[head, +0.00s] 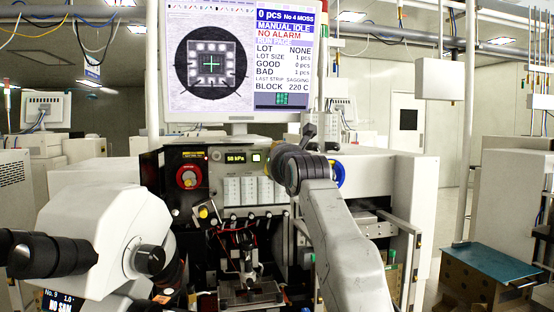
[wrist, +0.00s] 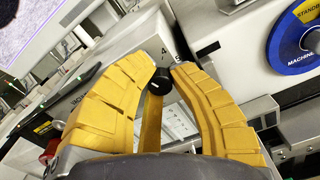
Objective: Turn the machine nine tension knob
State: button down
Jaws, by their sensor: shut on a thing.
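The knob sits between the fingertips, in front of a white panel with a "4" and a "5" printed close by. I take it as the tension knob, but its name label is not readable. Its pointer cannot be made out. In the head view, my arm reaches up to the machine front (head: 256,178), and the fingers and knob are hidden behind my own arm.
A blue ring dial shows right of my fingers in the wrist view (wrist: 295,40) and beside my arm in the head view (head: 339,174). A red round knob (head: 188,177) is on the black panel. A monitor (head: 240,60) stands above. A white microscope (head: 105,232) fills the left front.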

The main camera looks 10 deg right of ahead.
jog(key=m+p, duration=0.1)
jog(key=m, duration=0.4)
jog(key=shift+r+m+p, duration=0.15)
jog(key=shift+m+p, duration=0.15)
jog(key=shift+p, duration=0.05)
jog(key=m+p, duration=0.1)
jog(key=m, duration=0.5)
jog(key=shift+p, duration=0.3)
jog(key=m+p, duration=0.1)
jog(key=m, duration=0.3)
jog(key=shift+m, duration=2.2)
jog(key=c, duration=1.4)
grip_release()
jog(key=shift+w, duration=0.1)
